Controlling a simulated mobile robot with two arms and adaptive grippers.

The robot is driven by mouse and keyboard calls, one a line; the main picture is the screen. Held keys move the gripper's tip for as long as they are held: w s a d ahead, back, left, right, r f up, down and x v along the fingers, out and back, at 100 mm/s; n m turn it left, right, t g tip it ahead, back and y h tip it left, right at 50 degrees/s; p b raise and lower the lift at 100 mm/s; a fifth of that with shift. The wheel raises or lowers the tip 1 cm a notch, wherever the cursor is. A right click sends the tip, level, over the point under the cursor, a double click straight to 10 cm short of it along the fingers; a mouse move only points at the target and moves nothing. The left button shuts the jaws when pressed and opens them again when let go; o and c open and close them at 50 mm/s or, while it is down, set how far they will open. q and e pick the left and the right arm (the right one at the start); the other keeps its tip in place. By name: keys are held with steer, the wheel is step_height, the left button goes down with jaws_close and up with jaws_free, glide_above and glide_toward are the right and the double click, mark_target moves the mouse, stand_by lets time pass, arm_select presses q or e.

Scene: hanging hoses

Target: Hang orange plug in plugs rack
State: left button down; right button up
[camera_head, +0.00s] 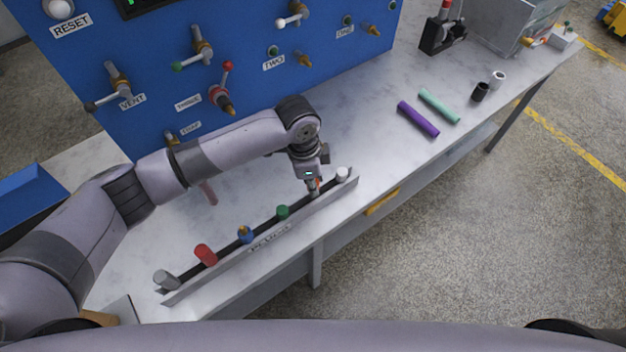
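The plugs rack (268,240) is a long, narrow grey rail with a printed label, lying slantwise near the table's front edge. A grey plug (166,280), a red plug (206,255), a blue plug (245,234), a green plug (283,212) and a white plug (342,174) sit along it. My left gripper (313,188) points down at the rack between the green and white plugs. A small patch of the orange plug (318,182) shows at its fingertips. The fingers hide most of the plug, and I cannot tell how firmly they close on it. My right gripper is out of view.
A black stand (442,37) is at the back. The tabletop right of the rack is clear.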

arm_select(q)
steer(key=shift+f+b, duration=0.65)
steer(key=shift+f, duration=1.1)
steer(key=c, duration=1.3)
jaws_free()
steer(key=shift+r, duration=0.1)
steer(key=shift+r, duration=0.2)
step_height(320, 180, up, 11)
steer(key=a, duration=0.1)
steer(key=shift+a+r, duration=0.2)
steer(key=shift+a, duration=0.05)
